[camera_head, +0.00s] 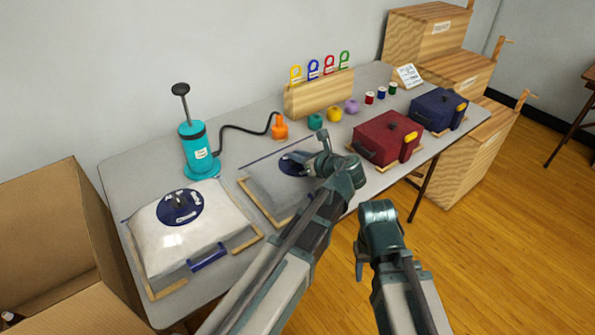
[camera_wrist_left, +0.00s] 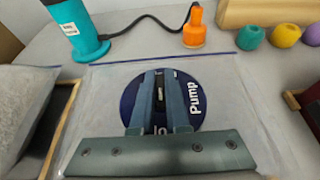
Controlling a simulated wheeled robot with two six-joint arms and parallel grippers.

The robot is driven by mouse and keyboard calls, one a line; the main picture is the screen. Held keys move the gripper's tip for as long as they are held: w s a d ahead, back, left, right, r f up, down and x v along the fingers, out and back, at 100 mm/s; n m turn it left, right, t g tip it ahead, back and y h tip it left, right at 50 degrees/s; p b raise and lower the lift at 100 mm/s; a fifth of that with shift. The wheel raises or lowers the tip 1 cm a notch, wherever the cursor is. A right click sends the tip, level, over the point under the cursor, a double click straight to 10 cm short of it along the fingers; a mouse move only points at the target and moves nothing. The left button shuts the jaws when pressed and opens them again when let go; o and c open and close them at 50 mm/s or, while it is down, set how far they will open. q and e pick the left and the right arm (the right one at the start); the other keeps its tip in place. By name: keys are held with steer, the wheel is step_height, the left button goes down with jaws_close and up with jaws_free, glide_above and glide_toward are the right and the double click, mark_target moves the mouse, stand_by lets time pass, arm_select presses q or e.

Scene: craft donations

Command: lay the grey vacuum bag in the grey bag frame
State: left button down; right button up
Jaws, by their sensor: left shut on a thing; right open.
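The grey vacuum bag (camera_head: 268,184) is flat and partly see-through, with a dark blue round "Pump" patch on top. In the left wrist view the bag (camera_wrist_left: 105,85) spreads under my left gripper (camera_wrist_left: 160,100), whose fingers are shut at the middle of the patch. In the head view my left gripper (camera_head: 308,160) and its arm hide the bag's right part. A wooden rail of the grey bag frame (camera_head: 259,205) shows along the bag's left side; the rest is mostly hidden. I cannot tell whether the bag touches the table. My right gripper (camera_head: 361,262) is open and empty, off the table's front edge.
A puffed white bag (camera_head: 205,237) lies in a wooden frame to the left. A teal pump (camera_head: 196,150) with a hose to an orange nozzle (camera_head: 279,127) stands behind. Red (camera_head: 380,140) and blue (camera_head: 436,109) packs lie right. An open cardboard box (camera_head: 50,225) stands left.

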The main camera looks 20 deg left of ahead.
mark_target(297, 164)
arm_select(q)
step_height(297, 164, down, 4)
steer(key=b, duration=0.3)
steer(key=shift+r+b, duration=0.2)
steer(key=shift+b, duration=0.15)
steer(key=shift+f, duration=0.15)
steer(key=c, duration=0.9)
jaws_free()
